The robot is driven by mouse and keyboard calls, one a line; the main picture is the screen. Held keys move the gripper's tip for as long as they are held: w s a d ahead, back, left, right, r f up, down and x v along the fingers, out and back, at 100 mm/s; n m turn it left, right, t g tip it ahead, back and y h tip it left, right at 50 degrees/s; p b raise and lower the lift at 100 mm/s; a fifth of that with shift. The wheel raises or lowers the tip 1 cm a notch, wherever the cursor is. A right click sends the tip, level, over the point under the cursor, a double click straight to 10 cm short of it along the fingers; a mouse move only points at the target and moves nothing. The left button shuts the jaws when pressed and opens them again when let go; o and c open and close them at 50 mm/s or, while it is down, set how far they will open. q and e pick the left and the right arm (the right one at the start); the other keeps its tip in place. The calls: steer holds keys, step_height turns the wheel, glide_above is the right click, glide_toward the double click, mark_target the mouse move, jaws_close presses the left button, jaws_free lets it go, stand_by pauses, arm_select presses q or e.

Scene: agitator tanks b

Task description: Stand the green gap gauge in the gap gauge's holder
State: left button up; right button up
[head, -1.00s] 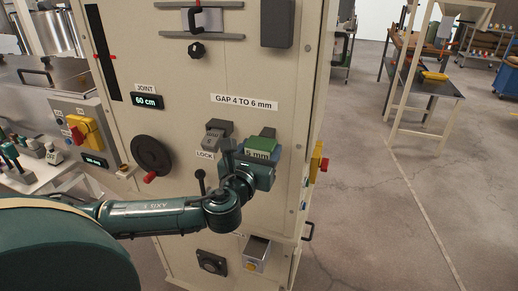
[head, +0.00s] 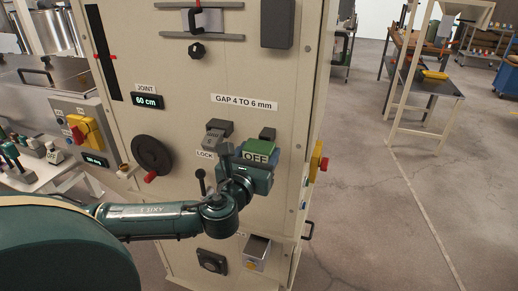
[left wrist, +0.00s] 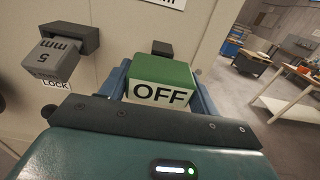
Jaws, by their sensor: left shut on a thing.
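The green gap gauge (head: 256,153) is a block with a green top and a pale front face reading "OFF". My left gripper (head: 248,165) is shut on it, with blue-grey fingers at its two sides. The gauge also shows in the left wrist view (left wrist: 162,82), held in front of the cabinet face. A small dark block (left wrist: 162,47) on the cabinet is just behind it. An open-topped metal box (head: 257,252), yellow low on its front, is fixed below on the cabinet and may be the holder; its label is mostly hidden. My right gripper is not in view.
A grey block marked "5 mm" (left wrist: 50,60) sits in a dark mount left of the gauge, above "LOCK". A black handwheel (head: 152,155) is further left. A yellow and red switch (head: 317,162) is on the right side. Open floor lies right.

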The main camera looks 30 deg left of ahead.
arm_select(q)
steer(key=c, duration=0.7)
steer(key=shift+p+v, duration=0.4)
steer(key=shift+v, duration=2.2)
steer(key=shift+c, duration=0.2)
